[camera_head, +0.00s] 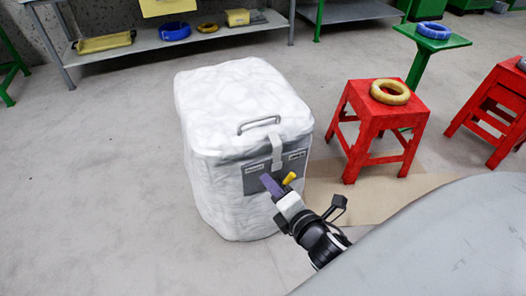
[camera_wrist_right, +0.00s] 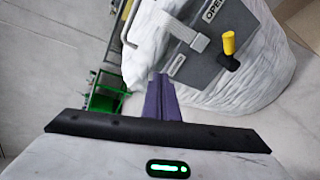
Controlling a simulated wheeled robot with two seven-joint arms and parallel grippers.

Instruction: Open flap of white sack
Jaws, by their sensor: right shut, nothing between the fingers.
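The white sack (camera_head: 225,105) stands upright on the floor in the middle of the head view, its top flap lying closed. A grey bar handle (camera_head: 260,122) sits at the flap's front edge. A light strap (camera_head: 276,150) hangs from there over a dark grey panel (camera_head: 257,183), which carries labels and a yellow lever (camera_head: 289,178). The lever (camera_wrist_right: 229,42) also shows in the right wrist view, sticking out from the panel. My right gripper (camera_head: 266,180) is shut and empty in front of the panel, left of the lever; contact cannot be told. My left gripper is out of view.
A red stool (camera_head: 375,120) with a yellow cable coil (camera_head: 390,91) stands right of the sack. Another red stool (camera_head: 493,110) is at the right edge. A metal shelf (camera_head: 180,40) is behind. The floor left of the sack is clear.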

